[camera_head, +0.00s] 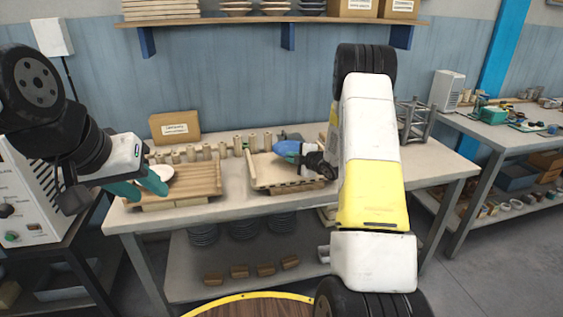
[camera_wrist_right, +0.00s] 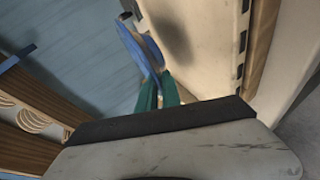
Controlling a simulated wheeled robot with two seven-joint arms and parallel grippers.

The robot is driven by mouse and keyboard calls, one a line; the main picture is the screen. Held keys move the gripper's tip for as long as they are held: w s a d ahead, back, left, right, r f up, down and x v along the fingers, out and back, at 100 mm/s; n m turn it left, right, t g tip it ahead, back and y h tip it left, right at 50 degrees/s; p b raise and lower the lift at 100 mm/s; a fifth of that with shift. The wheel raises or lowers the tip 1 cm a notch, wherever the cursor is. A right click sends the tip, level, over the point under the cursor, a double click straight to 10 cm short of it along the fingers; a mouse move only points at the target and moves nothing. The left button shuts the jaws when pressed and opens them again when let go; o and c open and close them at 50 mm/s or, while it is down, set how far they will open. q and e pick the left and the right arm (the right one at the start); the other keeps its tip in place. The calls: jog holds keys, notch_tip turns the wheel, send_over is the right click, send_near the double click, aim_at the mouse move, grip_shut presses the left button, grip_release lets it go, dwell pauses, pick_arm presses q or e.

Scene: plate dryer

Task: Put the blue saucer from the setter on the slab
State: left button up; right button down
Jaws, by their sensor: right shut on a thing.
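The blue saucer (camera_head: 287,147) is held tilted in my right gripper, above the pale tray with notched edges (camera_head: 258,183). In the right wrist view the blue saucer (camera_wrist_right: 138,46) stands edge-on between the teal fingers of my right gripper (camera_wrist_right: 158,92), which are shut on it. My right arm hides part of the tray's right side. My left gripper (camera_head: 146,184) has its teal fingers apart, at the left end of a slatted wooden board (camera_head: 200,182). A white saucer (camera_head: 158,173) lies by those fingers on the board. I cannot tell which support is the setter or the slab.
Several small pale cylinders (camera_head: 207,151) line the back of the table (camera_head: 232,202). A cardboard box (camera_head: 175,126) stands behind them. A metal rack (camera_head: 415,122) is at the right end. A shelf with stacked dishes hangs above. Bare tabletop shows along the front edge.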

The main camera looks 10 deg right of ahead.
aim_at(291, 174)
jog(key=shift+f, duration=1.9)
jog(key=shift+f, duration=0.15)
jog(key=c, duration=1.8)
grip_release()
